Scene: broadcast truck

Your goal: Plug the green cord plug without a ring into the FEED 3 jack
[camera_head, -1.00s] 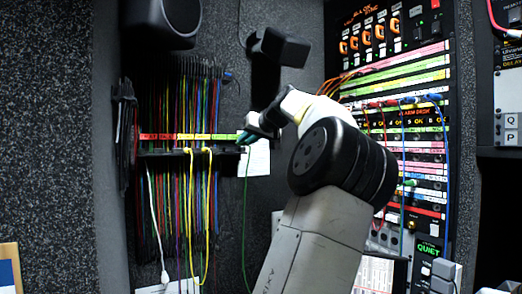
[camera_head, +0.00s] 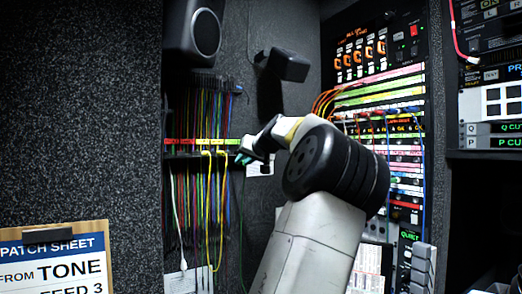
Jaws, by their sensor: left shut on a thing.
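My left gripper (camera_head: 244,159) is at the right end of the cord rack, in front of the grey wall. It is shut on a small green plug (camera_head: 239,158), largely hidden by the fingers; whether it has a ring cannot be told. A thin green cord (camera_head: 243,215) hangs below the gripper. The patch bay (camera_head: 405,150) stands to the right, with rows of coloured label strips and several plugged cords. Its labels are too small to read, so I cannot pick out the FEED 3 jack. My arm hides part of its left side. My right gripper is out of view.
The cord rack (camera_head: 185,154) holds many hanging coloured cords, with yellow loops (camera_head: 208,200) in front. A patch sheet (camera_head: 52,265) at lower left reads FROM TONE and FEED 3. Orange cords (camera_head: 325,98) arch beside the bay. A speaker (camera_head: 195,32) hangs above the rack.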

